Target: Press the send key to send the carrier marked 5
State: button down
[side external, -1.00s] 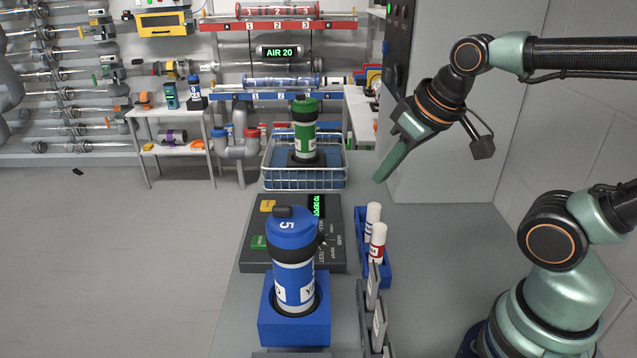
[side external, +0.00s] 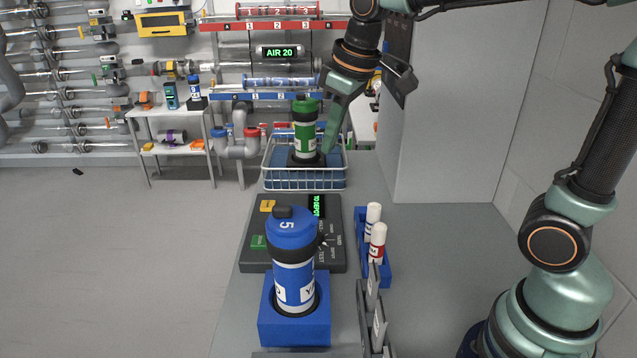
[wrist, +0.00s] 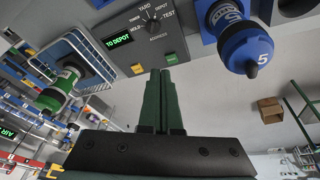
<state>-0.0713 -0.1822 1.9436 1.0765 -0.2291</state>
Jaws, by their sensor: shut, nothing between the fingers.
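The blue carrier marked 5 (side external: 290,250) stands upright in a blue holder (side external: 294,328); it also shows in the wrist view (wrist: 240,40). The dark control panel (side external: 290,262) is behind it. The panel has a green key (side external: 259,241) and an orange key (side external: 267,206); their labels are too small to read. In the wrist view the green key (wrist: 171,58) is just beyond the fingertips, and the display (wrist: 118,40) reads TO DEPOT. My gripper (side external: 328,150) is shut and empty, raised, apart from the panel. It also shows in the wrist view (wrist: 160,72).
A green carrier (side external: 305,128) stands in a wire basket (side external: 304,178) behind the panel, close to my gripper in the picture. A blue rack (side external: 374,262) with white cylinders is right of the panel. A sign (side external: 279,52) reads AIR 20.

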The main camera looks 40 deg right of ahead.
jog(key=w+a+f+n+g, duration=0.2)
jog(key=w+a+f+n, duration=0.1)
jog(key=w, duration=0.5)
jog(key=n+g, duration=0.1)
jog(key=n, duration=0.2)
send_over(261, 240)
notch_tip(261, 240, down, 7)
jog(key=shift+a+r, duration=0.1)
notch_tip(261, 240, down, 14)
jog(key=shift+f, duration=0.1)
